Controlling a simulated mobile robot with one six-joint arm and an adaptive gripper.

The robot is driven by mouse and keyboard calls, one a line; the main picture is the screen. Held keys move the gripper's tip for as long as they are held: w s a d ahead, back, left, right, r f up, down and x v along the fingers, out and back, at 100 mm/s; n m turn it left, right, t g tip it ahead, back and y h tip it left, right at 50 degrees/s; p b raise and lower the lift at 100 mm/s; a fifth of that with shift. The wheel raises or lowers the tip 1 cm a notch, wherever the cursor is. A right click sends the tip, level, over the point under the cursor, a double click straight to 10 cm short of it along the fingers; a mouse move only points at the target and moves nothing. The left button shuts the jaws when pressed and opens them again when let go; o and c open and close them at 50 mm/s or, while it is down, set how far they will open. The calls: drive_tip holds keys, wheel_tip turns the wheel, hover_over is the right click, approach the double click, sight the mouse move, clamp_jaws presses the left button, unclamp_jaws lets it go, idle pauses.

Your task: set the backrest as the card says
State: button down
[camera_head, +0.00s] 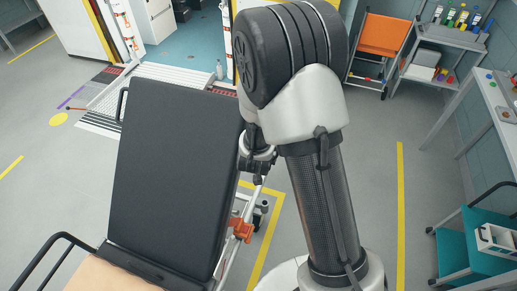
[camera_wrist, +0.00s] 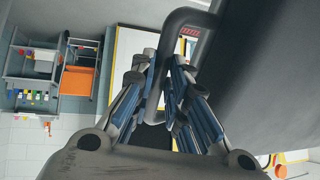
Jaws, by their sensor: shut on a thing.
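The backrest (camera_head: 172,175) is a dark padded panel of a stretcher, tilted up in the head view. It also fills the upper right of the wrist view (camera_wrist: 275,75). A grey bent-tube handle (camera_wrist: 184,22) stands out from its edge in the wrist view. My gripper (camera_head: 258,176) is at the backrest's right edge. In the wrist view, its blue-padded fingers (camera_wrist: 167,85) are shut around the handle's tube. In the head view my gripper and arm hide this handle. I cannot make out the card in either view.
An orange lever (camera_head: 241,229) sits on the stretcher frame below my gripper. A black side rail (camera_head: 48,255) stands at lower left. The ramp (camera_head: 180,76) lies behind. A teal cart (camera_head: 462,243) and shelves (camera_head: 440,55) stand right. Floor between is clear.

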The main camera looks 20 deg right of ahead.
drive_tip(key=c, duration=1.6)
unclamp_jaws()
drive_tip(key=shift+o, duration=0.2)
drive_tip(key=v, duration=1.2)
